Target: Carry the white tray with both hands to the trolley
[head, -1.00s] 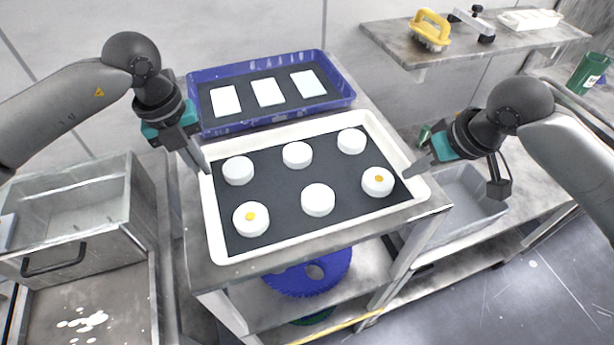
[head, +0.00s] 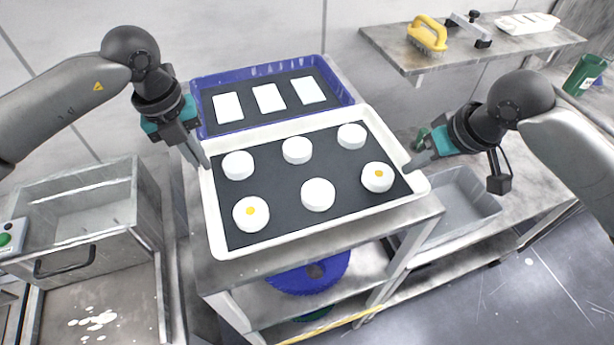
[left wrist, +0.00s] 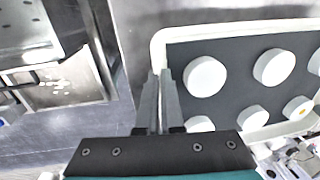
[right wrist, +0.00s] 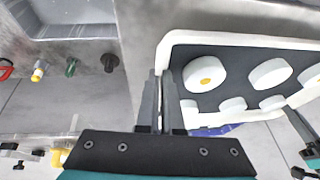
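The white tray (head: 217,232) has a dark lining and carries several white round pieces, two with an orange or yellow dot. It is over a grey metal stand (head: 415,215) and appears slightly raised from its top. My left gripper (head: 204,163) is shut on the tray's left rim; the left wrist view shows its fingers (left wrist: 160,75) on either side of the rim. My right gripper (head: 408,169) is shut on the right rim; its fingers (right wrist: 160,75) straddle the rim in the right wrist view. I cannot tell for sure which piece of furniture is the trolley.
A blue tray (head: 206,128) with white plates stands just behind. A steel box (head: 75,215) is at left. A blue disc (head: 310,275) lies on the stand's lower shelf. A grey bin (head: 455,205) and a bench are at right.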

